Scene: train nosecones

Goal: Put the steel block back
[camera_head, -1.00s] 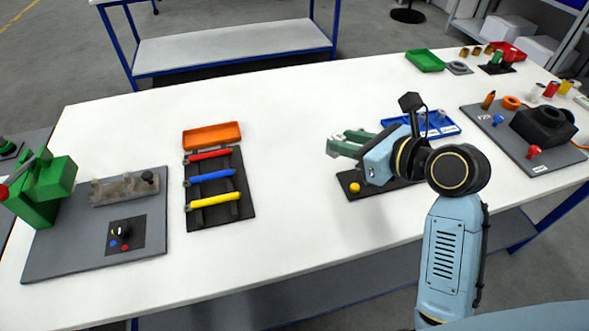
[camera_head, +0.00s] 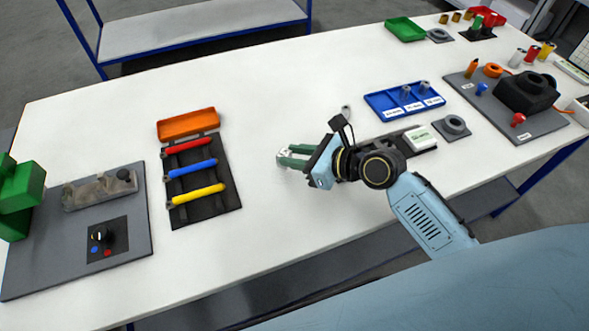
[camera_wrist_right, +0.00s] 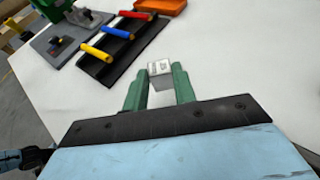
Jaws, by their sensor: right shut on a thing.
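The steel block (camera_wrist_right: 160,68) is a small silvery piece between the green fingertips of my right gripper (camera_wrist_right: 160,80) in the right wrist view. In the head view my right gripper (camera_head: 284,160) points left over the bare middle of the table, and the block (camera_head: 282,154) shows only as a small pale shape at its tips. The gripper is shut on the block. I cannot tell the exact height of the block above the table. My left gripper is in neither view.
A black rack (camera_head: 218,212) with red, blue and yellow handled tools lies left of the gripper, beside an orange tray (camera_head: 188,123). A blue labelled tray (camera_head: 377,103) and a grey ring block (camera_head: 453,127) stand to the right. White table (camera_head: 290,220) is clear around the gripper.

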